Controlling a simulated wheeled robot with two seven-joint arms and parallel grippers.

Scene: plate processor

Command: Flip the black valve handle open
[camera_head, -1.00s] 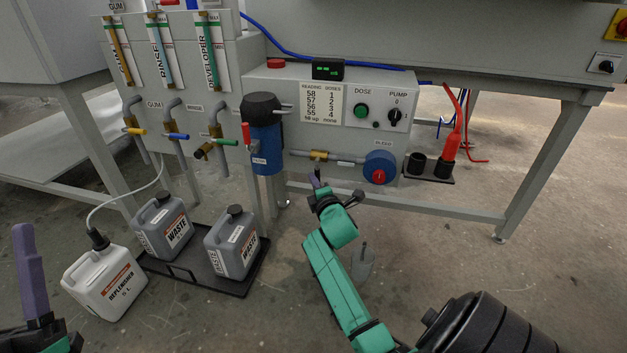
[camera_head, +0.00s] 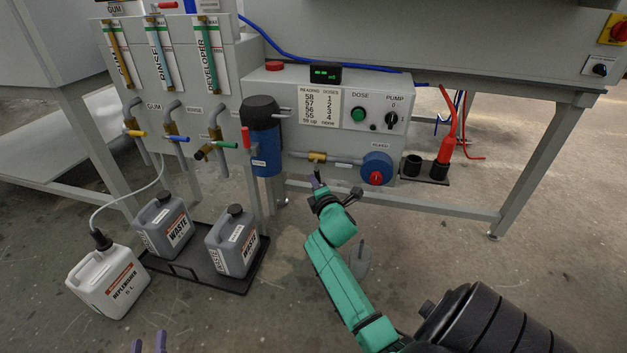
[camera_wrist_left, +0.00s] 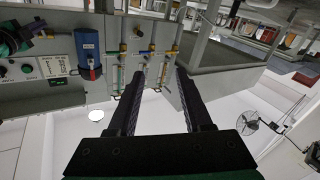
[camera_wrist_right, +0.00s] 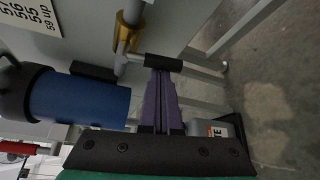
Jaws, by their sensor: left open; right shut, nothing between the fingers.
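The brass valve (camera_head: 317,157) sits on the grey pipe between the blue cylinder and the blue round fitting. In the right wrist view the valve body (camera_wrist_right: 126,30) has a lever ending in a black handle (camera_wrist_right: 163,62). My right gripper (camera_wrist_right: 161,76) is shut, with nothing between its purple fingers. Its tips are at the black handle and overlap it in the picture; I cannot tell whether they touch. In the head view this gripper (camera_head: 317,178) is just below the valve, and the handle is hard to make out. My left gripper (camera_head: 149,342) is open and empty at the bottom edge.
The blue filter cylinder (camera_head: 266,145) with a red-handled tap stands left of the valve. The blue fitting with a red knob (camera_head: 377,168) is to its right. Waste canisters (camera_head: 232,240) stand on a black tray below left. Floor in front is mostly clear.

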